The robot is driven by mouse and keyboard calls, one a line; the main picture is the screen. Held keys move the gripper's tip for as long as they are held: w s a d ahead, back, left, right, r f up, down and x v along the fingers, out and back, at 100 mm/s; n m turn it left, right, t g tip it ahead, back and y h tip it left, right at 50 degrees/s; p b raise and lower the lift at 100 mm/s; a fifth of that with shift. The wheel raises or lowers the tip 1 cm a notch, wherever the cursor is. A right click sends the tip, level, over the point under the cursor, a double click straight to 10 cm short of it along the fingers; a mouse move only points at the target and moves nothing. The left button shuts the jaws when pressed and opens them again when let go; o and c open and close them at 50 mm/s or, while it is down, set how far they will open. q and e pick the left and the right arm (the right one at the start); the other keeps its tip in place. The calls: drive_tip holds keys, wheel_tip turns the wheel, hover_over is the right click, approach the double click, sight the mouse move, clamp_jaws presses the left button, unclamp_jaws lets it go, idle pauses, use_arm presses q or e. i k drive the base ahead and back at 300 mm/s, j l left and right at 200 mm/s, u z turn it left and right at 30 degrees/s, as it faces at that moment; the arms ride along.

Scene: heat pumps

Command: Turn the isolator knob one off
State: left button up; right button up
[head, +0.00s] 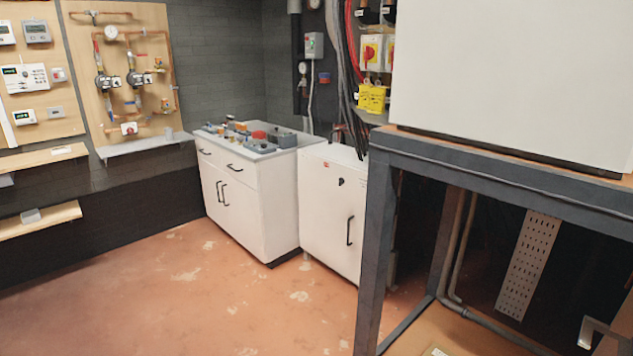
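I cannot read any labels, so I cannot tell which one is knob one. The exact angle of the red knob is too small to tell. Neither of my grippers is in view.
A large white unit (520,75) on a grey metal frame (500,178) fills the right side. White cabinets (236,205) stand along the back, with tools on the worktop (240,150). Boards with meters and pipework (130,75) hang at the left. The floor (190,290) is clear.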

sight(369, 50)
drive_tip(key=i+u, duration=0.1)
drive_tip(key=i, duration=1.25)
drive_tip(key=i+l+z, duration=0.1)
drive_tip(key=i+z, duration=0.4)
drive_tip(key=i+j+z, duration=0.15)
drive_tip(key=i+z, duration=0.3)
drive_tip(key=i+j+z, duration=0.25)
drive_tip(key=i+z, duration=0.25)
